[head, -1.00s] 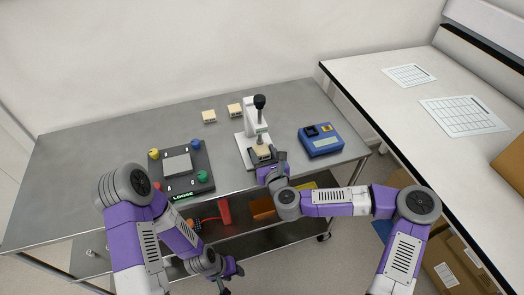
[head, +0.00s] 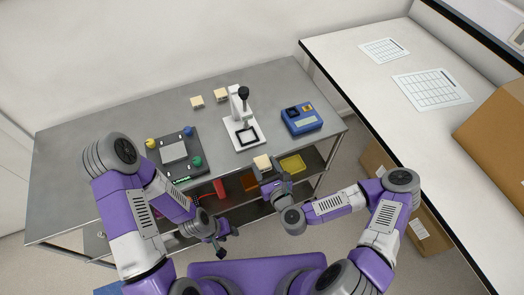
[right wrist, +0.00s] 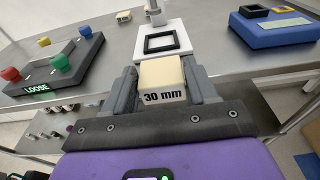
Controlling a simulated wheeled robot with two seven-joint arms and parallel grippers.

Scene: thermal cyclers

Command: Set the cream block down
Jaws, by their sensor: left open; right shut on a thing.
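The cream block (head: 262,162) is held in my right gripper (head: 266,171), which is shut on it in front of the steel table's near edge. In the right wrist view the block (right wrist: 160,77) sits between the two grey fingers and its front reads "30 mm". My left gripper (head: 219,238) is open and empty, low in front of the table. A white press stand (head: 240,120) with a black knob stands on the table. The black square frame on its base (right wrist: 161,43) is empty, just beyond the block.
Two other cream blocks (head: 209,97) lie at the table's back. A dark device (head: 174,151) with coloured knobs and a "LOOSE" display stands left. A blue device (head: 301,118) stands right. A lower shelf holds a yellow bin (head: 292,164). The left tabletop (head: 75,140) is clear.

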